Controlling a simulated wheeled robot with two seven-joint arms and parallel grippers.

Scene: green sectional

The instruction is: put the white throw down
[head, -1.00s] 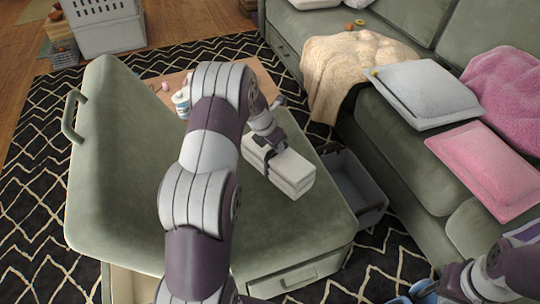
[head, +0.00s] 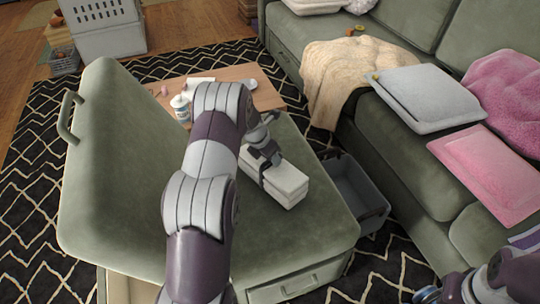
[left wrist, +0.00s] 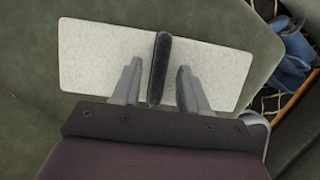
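The white throw (head: 285,187) is a folded, layered block on or just above the green ottoman top (head: 300,225). I cannot tell whether its underside touches. My left gripper (head: 267,168) reaches over its far part, with dark finger parts down across the block's narrow width, and appears shut on it. In the left wrist view, the throw (left wrist: 215,75) lies flat beneath the gripper (left wrist: 158,75), extending to both sides; the fingertips' contact is hidden. My right gripper (head: 447,290) is partly in view at the bottom right; its fingers are unclear.
The ottoman's padded lid (head: 110,170) stands open at left. A low wooden table (head: 262,92) with a white bottle (head: 181,108) is behind. A grey bin (head: 350,190) sits between ottoman and sofa. The sofa holds a cream blanket (head: 345,70), grey cushion (head: 425,95) and pink cushion (head: 490,170).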

